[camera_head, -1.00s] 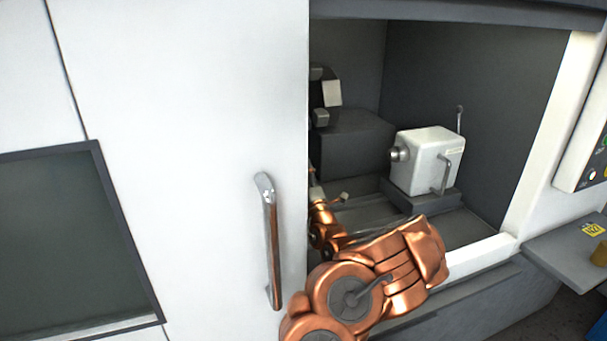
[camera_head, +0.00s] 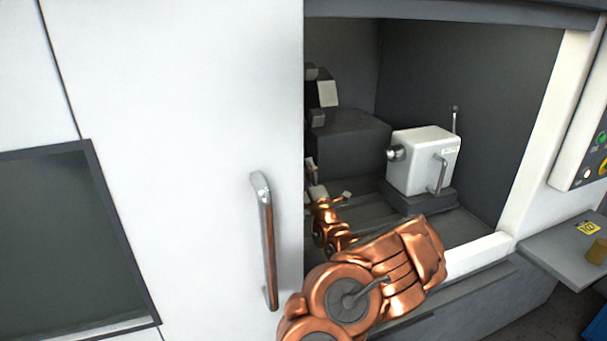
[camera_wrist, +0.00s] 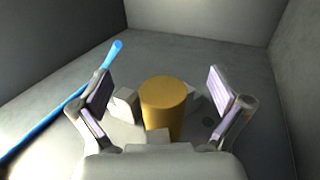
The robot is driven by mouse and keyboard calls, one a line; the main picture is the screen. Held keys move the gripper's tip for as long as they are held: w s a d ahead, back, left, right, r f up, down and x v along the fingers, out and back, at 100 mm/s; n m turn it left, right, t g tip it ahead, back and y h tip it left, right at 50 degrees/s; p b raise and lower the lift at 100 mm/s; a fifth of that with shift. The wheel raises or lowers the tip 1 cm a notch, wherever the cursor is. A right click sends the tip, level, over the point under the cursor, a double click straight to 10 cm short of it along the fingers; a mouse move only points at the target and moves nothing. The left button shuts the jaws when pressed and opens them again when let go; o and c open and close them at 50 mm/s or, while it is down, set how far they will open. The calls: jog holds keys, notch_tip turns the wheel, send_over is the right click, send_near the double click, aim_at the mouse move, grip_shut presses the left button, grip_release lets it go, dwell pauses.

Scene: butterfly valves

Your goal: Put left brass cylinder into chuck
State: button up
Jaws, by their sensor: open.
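In the wrist view a brass cylinder (camera_wrist: 163,104) stands between the pale jaw blocks of the chuck (camera_wrist: 124,104), its round end towards the camera. How tightly the blocks hold it I cannot tell. My gripper (camera_wrist: 161,85) is open, with one finger on each side of the cylinder and clear gaps to both. In the head view my gripper (camera_head: 328,194) is inside the machine by the door's edge, partly hidden. The chuck and this cylinder are hidden behind the door there. Another brass cylinder (camera_head: 597,250) stands on the side shelf at the right.
The white sliding door (camera_head: 180,90) with its metal handle (camera_head: 266,240) covers the machine's left part. A white tailstock block (camera_head: 420,162) stands inside, right of my gripper. A blue rod (camera_wrist: 60,115) slants along the left in the wrist view. The side shelf (camera_head: 560,245) carries a yellow label.

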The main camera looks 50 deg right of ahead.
jog(key=shift+s+d, duration=0.7)
jog(key=shift+d, duration=0.3)
dwell(0.3)
jog(key=s+a+p, duration=0.3)
jog(key=s+a, duration=0.4)
jog(key=s, duration=0.4)
jog(key=shift+s+a, duration=0.35)
dwell(0.7)
dwell(0.4)
